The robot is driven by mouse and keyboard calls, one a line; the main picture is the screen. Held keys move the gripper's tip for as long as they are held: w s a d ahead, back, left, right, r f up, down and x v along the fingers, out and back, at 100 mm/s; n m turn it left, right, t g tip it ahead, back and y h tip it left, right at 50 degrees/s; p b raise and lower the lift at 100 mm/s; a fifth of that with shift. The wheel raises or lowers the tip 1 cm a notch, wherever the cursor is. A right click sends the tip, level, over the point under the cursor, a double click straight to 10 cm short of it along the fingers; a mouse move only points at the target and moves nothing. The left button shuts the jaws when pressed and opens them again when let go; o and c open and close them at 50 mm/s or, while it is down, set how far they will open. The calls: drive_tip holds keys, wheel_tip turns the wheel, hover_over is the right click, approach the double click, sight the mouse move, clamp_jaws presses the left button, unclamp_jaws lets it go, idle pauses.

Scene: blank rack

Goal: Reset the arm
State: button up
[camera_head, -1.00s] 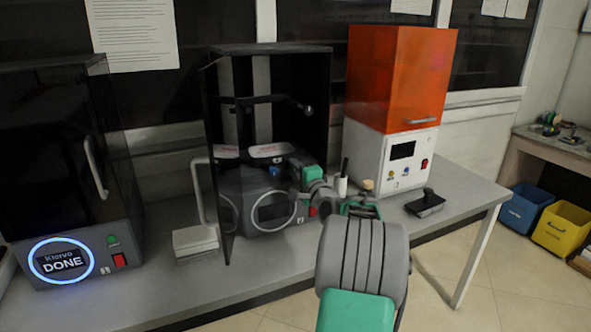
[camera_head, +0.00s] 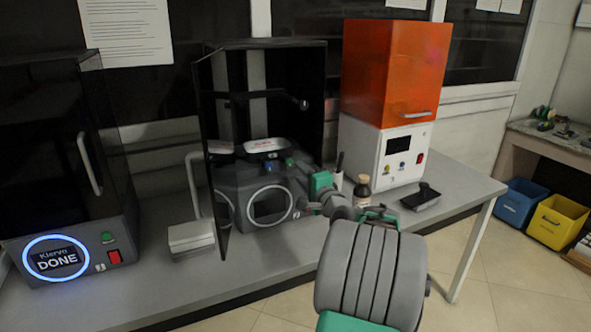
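My arm (camera_head: 370,270) rises from the bottom of the head view and reaches left to the front of the middle machine (camera_head: 265,200). My gripper (camera_head: 293,166) is at the far end of the arm, small and dark, in or near the machine's open front. Its fingers blend into the dark machine, so I cannot tell whether they are open or shut, or hold anything. The machine's tinted door (camera_head: 215,150) is swung open to the left of the arm.
A dark machine (camera_head: 65,190) with a lit "DONE" ring stands left, and an orange-hooded white machine (camera_head: 395,90) right. A small bottle (camera_head: 362,188), a black tool (camera_head: 423,196) and a white box (camera_head: 192,237) are on the table (camera_head: 150,290). Bins (camera_head: 557,222) stand on the floor.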

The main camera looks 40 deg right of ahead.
drive_tip(key=shift+s+a, duration=0.1)
drive_tip(key=shift+s, duration=0.2)
